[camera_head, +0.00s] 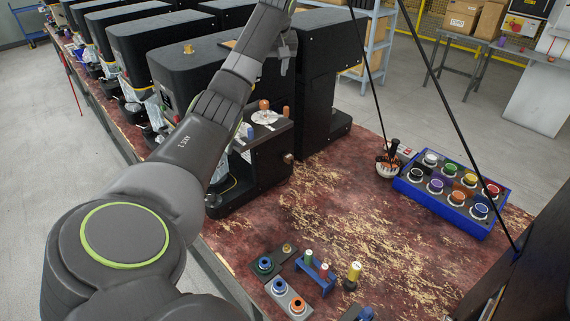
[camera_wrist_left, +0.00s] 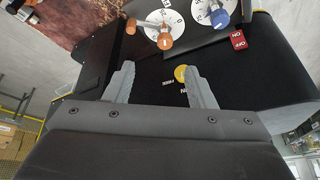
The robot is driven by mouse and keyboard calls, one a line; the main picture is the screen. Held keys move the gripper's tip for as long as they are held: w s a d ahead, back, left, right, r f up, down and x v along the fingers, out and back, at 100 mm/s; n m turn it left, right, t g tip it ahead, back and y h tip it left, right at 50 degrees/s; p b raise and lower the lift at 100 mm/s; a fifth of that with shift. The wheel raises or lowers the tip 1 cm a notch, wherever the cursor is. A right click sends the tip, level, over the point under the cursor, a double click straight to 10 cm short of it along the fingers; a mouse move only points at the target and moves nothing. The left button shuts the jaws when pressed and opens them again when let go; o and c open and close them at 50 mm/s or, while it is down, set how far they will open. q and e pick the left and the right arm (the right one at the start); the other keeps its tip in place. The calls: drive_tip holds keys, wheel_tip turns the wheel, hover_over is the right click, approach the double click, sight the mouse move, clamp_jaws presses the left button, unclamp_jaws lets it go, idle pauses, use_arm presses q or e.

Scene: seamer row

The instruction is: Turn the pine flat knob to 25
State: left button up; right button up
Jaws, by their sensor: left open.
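A wood-orange knob (camera_wrist_left: 164,41) sits on a white numbered dial on the black machine in the left wrist view. I take it as the pine flat knob; its exact reading is too small to tell. An orange lever end (camera_wrist_left: 131,26) shows beside it. In the head view an orange-brown knob (camera_head: 264,104) rises by a white dial plate, partly crowded by my arm. My left gripper (camera_wrist_left: 157,80) is open and empty, its fingers short of the dial and apart from it. My right gripper is not in view.
A blue knob (camera_wrist_left: 219,18) on a second dial, a red switch (camera_wrist_left: 238,40) and a yellow button (camera_wrist_left: 181,73) are close by. A blue box of coloured knobs (camera_head: 445,199) stands at right on the worn red bench (camera_head: 345,215), which has free room in the middle.

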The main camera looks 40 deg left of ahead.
use_arm(q)
drive_tip(key=s+d+f+m, duration=0.1)
drive_tip(key=d+f+m, duration=0.1)
drive_tip(key=f, duration=0.7)
drive_tip(key=d+f+m, duration=0.2)
drive_tip(key=d+f, duration=0.1)
drive_tip(key=f, duration=0.7)
drive_tip(key=s+d+f+m, duration=0.1)
drive_tip(key=s+d+f, duration=0.1)
drive_tip(key=f, duration=0.3)
drive_tip(key=s+d+f+m, duration=0.1)
drive_tip(key=s+d+f, duration=0.2)
drive_tip(key=s+f, duration=0.2)
drive_tip(key=s+d+f+m+b, duration=0.1)
drive_tip(key=s+d+f, duration=0.2)
drive_tip(key=f, duration=0.3)
drive_tip(key=shift+s+f, duration=0.2)
drive_tip(key=shift+s, duration=0.2)
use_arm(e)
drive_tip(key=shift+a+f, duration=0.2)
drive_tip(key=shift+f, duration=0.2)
use_arm(q)
drive_tip(key=shift+s+d+f+m, duration=0.1)
drive_tip(key=shift+m, duration=0.2)
